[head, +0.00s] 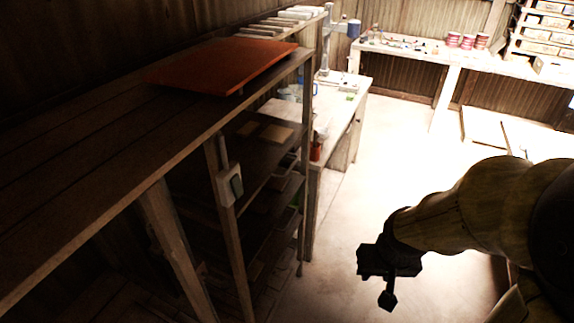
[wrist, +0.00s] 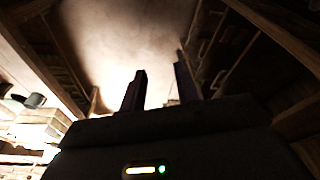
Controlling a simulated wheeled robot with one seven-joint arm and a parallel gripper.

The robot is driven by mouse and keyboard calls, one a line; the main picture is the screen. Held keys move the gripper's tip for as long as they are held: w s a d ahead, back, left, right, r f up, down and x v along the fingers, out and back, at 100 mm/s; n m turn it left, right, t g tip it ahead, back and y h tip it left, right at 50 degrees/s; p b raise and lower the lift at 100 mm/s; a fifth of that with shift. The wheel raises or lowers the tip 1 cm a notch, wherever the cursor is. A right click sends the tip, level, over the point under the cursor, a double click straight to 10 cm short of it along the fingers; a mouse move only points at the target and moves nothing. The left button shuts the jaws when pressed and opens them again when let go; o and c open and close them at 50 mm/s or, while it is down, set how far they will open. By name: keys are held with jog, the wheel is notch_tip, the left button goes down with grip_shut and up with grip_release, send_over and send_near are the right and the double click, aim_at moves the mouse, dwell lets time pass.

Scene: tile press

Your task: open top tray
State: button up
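My gripper (head: 388,285) hangs over open floor at lower centre right in the head view, apart from the shelving. In the wrist view my gripper (wrist: 161,72) shows two dark fingers standing apart with nothing between them. A wooden shelf rack (head: 207,130) fills the left, with several dark tray-like levels (head: 262,180) under its top board. I cannot tell for sure which of these is the top tray; their fronts are dim and seen at a steep angle. A flat orange-red panel (head: 225,66) lies on the rack's top.
A small grey box (head: 230,184) is fixed to a rack post. A cluttered workbench (head: 346,108) stands beyond the rack, and a long bench (head: 405,50) runs along the back wall. Bright floor (head: 400,150) lies clear between rack and arm. Wooden beams flank the wrist view.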

jog(key=shift+s, duration=0.1)
jog(key=w+a+f+n+t+y+b, duration=0.1)
jog(key=w+a+f+n+t+b, duration=0.15)
jog(key=w+n+t+b, duration=0.35)
jog(key=w+a+f+n+t+y+b, duration=0.1)
jog(key=w+a+f+n, duration=0.15)
jog(key=w, duration=0.55)
jog(key=w+a+f+n+t+y+b, duration=0.1)
jog(key=w+a+f+n+t+b, duration=0.15)
jog(key=w+n+t+b, duration=0.35)
jog(key=w+a+r+n+t+y+b, duration=0.1)
jog(key=w+a+n+t+y, duration=0.1)
jog(key=a+n+y, duration=0.3)
jog(key=shift+a+r+n+b, duration=0.4)
jog(key=shift+a+n, duration=0.15)
jog(key=shift+n, duration=0.4)
jog(key=p, duration=0.6)
send_near(292, 165)
jog(key=x, duration=1)
jog(key=shift+f, duration=0.25)
